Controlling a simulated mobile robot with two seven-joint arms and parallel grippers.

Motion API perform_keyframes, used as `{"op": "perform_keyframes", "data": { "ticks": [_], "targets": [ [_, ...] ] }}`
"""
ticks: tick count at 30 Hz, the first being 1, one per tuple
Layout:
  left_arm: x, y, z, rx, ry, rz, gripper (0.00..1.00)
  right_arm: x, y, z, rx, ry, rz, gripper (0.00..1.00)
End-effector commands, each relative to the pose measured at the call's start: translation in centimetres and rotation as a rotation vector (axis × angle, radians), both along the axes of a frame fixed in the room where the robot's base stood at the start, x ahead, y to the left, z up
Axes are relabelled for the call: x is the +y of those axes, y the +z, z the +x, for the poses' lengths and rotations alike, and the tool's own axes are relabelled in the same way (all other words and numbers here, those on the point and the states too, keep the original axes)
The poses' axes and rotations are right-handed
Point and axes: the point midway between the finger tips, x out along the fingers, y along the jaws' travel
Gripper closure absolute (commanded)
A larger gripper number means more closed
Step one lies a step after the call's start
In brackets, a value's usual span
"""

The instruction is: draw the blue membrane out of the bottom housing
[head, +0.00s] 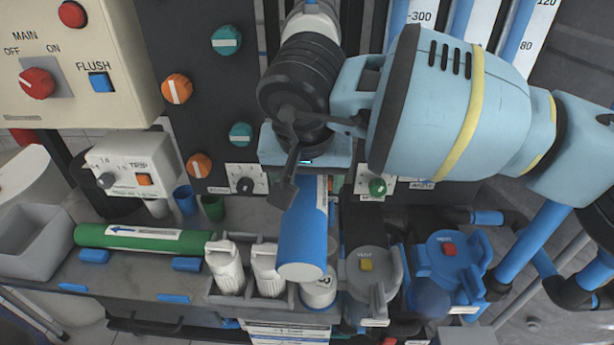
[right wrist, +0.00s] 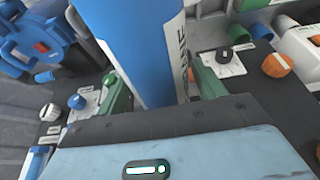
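The blue membrane (head: 302,232) is a blue cylinder with a white printed strip. In the head view it slants below my right gripper (head: 305,180), its pale round end facing me above the front rack. In the right wrist view the membrane (right wrist: 135,50) lies between the two green finger pads of my right gripper (right wrist: 160,85), which look closed on it. No housing shows around its visible length, and I cannot make out the bottom housing for certain. My left gripper is not in view.
White bottles (head: 225,268) stand in a grey rack left of the membrane's end. A grey vent cap (head: 372,270) and a blue vent cap (head: 448,255) are to its right. A green cylinder (head: 140,237) lies on the bench. The knob panel (head: 215,110) is close behind the gripper.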

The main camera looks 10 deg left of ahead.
Motion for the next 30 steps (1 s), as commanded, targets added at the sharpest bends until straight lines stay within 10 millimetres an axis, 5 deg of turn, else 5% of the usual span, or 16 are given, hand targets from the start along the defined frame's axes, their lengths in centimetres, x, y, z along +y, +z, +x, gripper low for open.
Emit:
{"op": "perform_keyframes", "data": {
  "ticks": [11, 30],
  "targets": [
    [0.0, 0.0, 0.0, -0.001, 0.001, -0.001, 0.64, 0.0, 0.1, 0.0, -0.002, 0.000, 0.001, 0.78],
    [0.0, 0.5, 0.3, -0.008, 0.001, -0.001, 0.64, -0.3, 0.1, -1.6, -0.002, 0.001, 0.000, 0.78]
  ]
}}
